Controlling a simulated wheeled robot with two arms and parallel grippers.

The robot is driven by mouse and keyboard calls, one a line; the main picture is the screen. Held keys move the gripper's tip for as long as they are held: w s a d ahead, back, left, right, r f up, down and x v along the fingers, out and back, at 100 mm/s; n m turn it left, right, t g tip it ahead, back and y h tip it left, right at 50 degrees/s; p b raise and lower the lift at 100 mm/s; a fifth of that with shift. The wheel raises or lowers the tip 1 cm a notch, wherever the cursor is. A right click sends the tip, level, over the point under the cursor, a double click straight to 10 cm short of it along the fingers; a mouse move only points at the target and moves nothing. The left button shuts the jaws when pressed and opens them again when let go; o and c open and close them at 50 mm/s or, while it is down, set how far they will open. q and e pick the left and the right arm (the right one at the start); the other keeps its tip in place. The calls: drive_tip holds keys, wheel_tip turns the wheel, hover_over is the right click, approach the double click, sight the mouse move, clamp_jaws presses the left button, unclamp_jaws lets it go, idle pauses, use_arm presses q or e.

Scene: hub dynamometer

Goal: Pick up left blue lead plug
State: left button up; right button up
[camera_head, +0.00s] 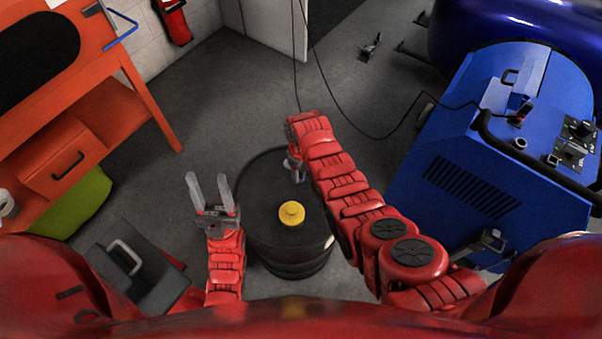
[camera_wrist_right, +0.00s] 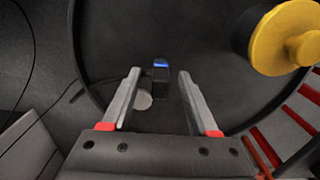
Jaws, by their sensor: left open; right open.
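In the right wrist view a small dark plug with a blue band (camera_wrist_right: 161,66) is on or just above the black drum top. It lies ahead of and between the spread fingers of my right gripper (camera_wrist_right: 159,78), and I see no contact. A small pale round piece (camera_wrist_right: 143,101) shows beside it. In the head view my right gripper (camera_head: 297,175) points down over the drum's back right part, and the plug is hidden there. My left gripper (camera_head: 208,182) is open and empty, left of the drum.
The black drum (camera_head: 262,190) carries a yellow cap (camera_head: 291,213), right of the plug in the right wrist view. A blue machine (camera_head: 470,150) stands right, with a dark cable (camera_head: 375,137) hanging from it. An orange workbench (camera_head: 75,125) stands left. Grey floor (camera_head: 220,95) behind the drum is clear.

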drive_tip(key=c, duration=0.9)
clamp_jaws()
drive_tip(key=shift+r, duration=0.15)
